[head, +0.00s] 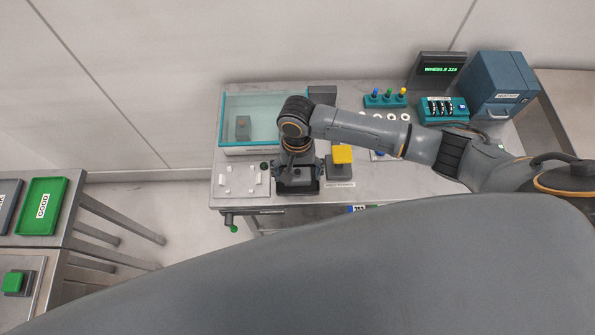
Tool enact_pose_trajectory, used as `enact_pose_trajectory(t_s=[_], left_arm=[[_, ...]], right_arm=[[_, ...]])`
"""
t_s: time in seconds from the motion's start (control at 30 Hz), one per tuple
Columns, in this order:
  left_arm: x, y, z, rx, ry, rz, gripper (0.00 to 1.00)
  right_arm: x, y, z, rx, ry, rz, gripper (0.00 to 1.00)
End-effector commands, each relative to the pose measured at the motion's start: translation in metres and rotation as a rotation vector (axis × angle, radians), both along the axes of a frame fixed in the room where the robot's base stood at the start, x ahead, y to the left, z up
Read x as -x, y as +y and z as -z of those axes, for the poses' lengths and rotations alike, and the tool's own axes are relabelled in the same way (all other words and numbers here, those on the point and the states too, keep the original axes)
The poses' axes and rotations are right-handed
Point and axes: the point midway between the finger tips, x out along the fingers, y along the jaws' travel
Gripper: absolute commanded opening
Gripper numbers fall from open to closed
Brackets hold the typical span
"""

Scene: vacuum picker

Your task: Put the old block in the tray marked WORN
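My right arm reaches in from the right, and my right gripper (297,181) points down at the front of the steel table. The wrist hides much of the gripper, and I cannot tell if it is open, shut or holding something. A small grey block (243,127) sits inside a clear-walled box, left of the gripper. A yellow block (342,155) sits on a dark base just right of the gripper. I cannot tell which block is the old one. No tray readably marked WORN shows. A dark tray (8,203) is cut off at the left edge, its label unreadable. My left gripper is out of view.
The clear-walled box (233,150) stands at the table's back left. A blue cabinet (500,82) and a teal counter box (443,110) stand back right.

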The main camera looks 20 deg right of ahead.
Motion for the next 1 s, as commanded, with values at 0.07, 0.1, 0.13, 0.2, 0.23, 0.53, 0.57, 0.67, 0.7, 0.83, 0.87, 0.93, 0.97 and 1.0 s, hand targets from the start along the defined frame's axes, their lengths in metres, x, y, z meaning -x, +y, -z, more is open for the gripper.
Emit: enact_pose_trajectory(t_s=[0.07, 0.1, 0.13, 0.2, 0.23, 0.53, 0.57, 0.67, 0.7, 0.83, 0.87, 0.93, 0.97, 1.0], left_arm=[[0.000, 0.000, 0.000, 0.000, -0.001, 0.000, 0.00], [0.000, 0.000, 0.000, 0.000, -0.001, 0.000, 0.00], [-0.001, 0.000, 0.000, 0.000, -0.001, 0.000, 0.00], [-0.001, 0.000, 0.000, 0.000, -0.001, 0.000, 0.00], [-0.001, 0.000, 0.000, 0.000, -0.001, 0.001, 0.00], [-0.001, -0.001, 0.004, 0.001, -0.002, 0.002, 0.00], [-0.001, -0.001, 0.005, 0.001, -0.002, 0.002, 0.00], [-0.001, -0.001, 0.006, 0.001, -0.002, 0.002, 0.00], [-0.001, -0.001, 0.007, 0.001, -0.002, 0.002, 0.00], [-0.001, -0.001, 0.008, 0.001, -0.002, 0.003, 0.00], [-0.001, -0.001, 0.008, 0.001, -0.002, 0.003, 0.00], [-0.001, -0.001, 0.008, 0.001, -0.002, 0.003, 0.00], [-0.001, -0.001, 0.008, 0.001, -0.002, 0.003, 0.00], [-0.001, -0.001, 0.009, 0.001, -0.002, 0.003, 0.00]], right_arm=[[0.000, 0.000, 0.000, 0.000, 0.000, 0.000, 0.88], [0.000, 0.000, 0.000, 0.000, 0.000, 0.000, 0.88], [0.000, 0.000, 0.000, 0.000, 0.000, 0.000, 0.88], [0.000, 0.000, -0.001, 0.001, -0.001, 0.000, 0.88], [0.000, -0.001, -0.002, 0.001, -0.001, 0.000, 0.88], [-0.007, -0.001, -0.048, -0.002, -0.005, -0.001, 0.88], [-0.007, -0.001, -0.055, -0.002, -0.004, 0.000, 0.88], [-0.010, -0.002, -0.077, -0.002, -0.005, -0.001, 0.88], [-0.011, -0.002, -0.085, -0.002, -0.004, -0.001, 0.88], [-0.013, -0.003, -0.106, -0.001, -0.002, 0.000, 0.88], [-0.013, -0.003, -0.109, -0.002, -0.002, 0.000, 0.88], [-0.014, -0.003, -0.116, -0.001, -0.001, 0.000, 0.88], [-0.014, -0.003, -0.118, -0.001, 0.000, 0.000, 0.88], [-0.014, -0.004, -0.120, -0.001, 0.000, 0.000, 0.88]])
